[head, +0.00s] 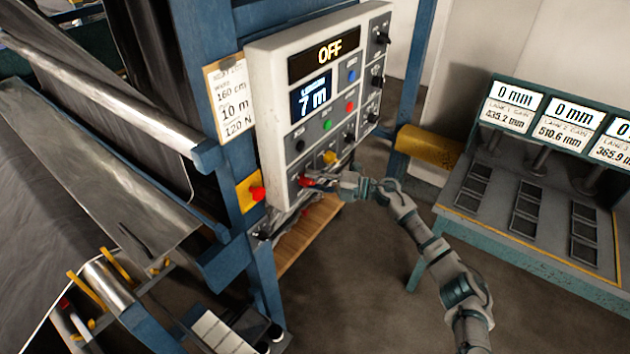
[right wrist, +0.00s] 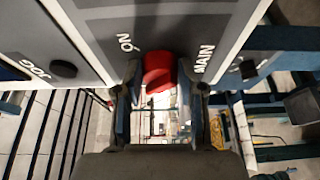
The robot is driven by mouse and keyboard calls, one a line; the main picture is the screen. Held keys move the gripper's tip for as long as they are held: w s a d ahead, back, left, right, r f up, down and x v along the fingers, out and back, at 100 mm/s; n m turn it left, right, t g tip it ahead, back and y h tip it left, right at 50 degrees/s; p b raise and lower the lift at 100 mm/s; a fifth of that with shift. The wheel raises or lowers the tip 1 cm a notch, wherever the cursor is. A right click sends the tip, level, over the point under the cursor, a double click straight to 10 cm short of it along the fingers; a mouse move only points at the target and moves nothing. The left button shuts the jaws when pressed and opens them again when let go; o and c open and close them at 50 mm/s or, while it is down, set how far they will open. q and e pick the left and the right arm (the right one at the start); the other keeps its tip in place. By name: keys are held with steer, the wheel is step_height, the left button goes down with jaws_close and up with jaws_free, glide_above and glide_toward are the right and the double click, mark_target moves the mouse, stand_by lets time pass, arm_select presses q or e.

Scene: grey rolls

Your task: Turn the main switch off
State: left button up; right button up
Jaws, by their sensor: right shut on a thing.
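The control panel (head: 270,110) is a pale box with a grey face on a blue post. Its top display (head: 329,52) reads OFF, and a lower display (head: 313,94) reads 7 m. The red main switch (head: 305,181) is at the panel's bottom edge. My right gripper (head: 318,181) reaches it from the right and is shut on it. In the right wrist view the red knob (right wrist: 158,72) sits between my two fingers (right wrist: 160,105), beside the words MAIN and ON. The fingers hide part of the panel around it. My left gripper is not in view.
A red knob on a yellow plate (head: 248,191) is left of the switch on the post. A yellow knob (head: 330,158) and several buttons are close above. Dark rolls of sheet (head: 100,70) fill the left. A gauge bench (head: 530,220) stands right, with open floor between.

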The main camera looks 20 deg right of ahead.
steer(key=shift+a+f, duration=0.1)
steer(key=shift+f, duration=0.1)
steer(key=o, duration=1.2)
steer(key=shift+c, duration=0.2)
steer(key=v, duration=1.2)
steer(key=shift+w, duration=0.1)
